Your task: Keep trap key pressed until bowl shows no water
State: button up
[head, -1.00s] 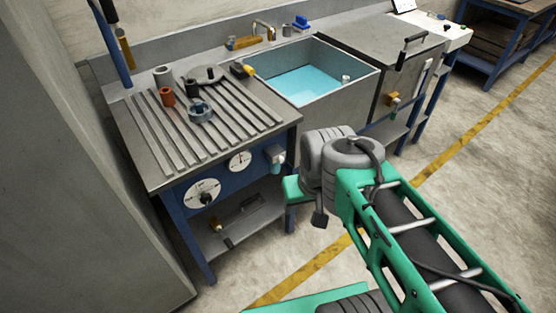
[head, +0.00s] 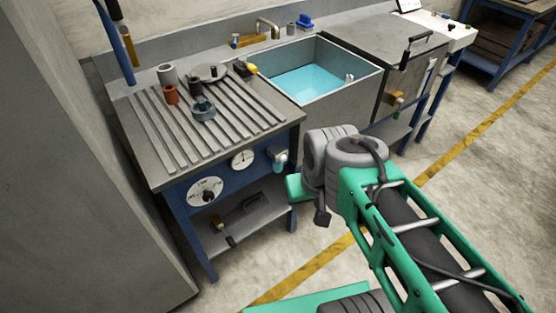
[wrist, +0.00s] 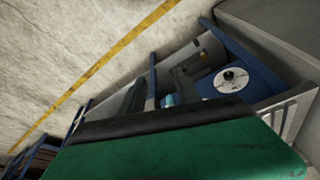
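A small pale bowl with a bluish lower part (head: 279,158) hangs on the bench's blue front panel, right of the small dial. I take it for the trap bowl; its water level is too small to read. The trap key cannot be made out. My green wrist part (head: 296,188) is right of and below the bowl, apart from it in the picture. My gripper's fingers are hidden behind my arm in the head view. In the wrist view a green surface fills the bottom, and a bluish patch (wrist: 168,100) shows beside dark shapes I cannot identify for certain.
A larger dial (head: 205,192) sits lower left on the panel; a dial also shows in the wrist view (wrist: 231,80). Loose parts stand on the ribbed bench top (head: 225,125). A sink (head: 340,93) with blue water is right of it. The floor (head: 470,190) to the right is clear.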

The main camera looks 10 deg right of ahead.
grip_shut()
dwell(1.3)
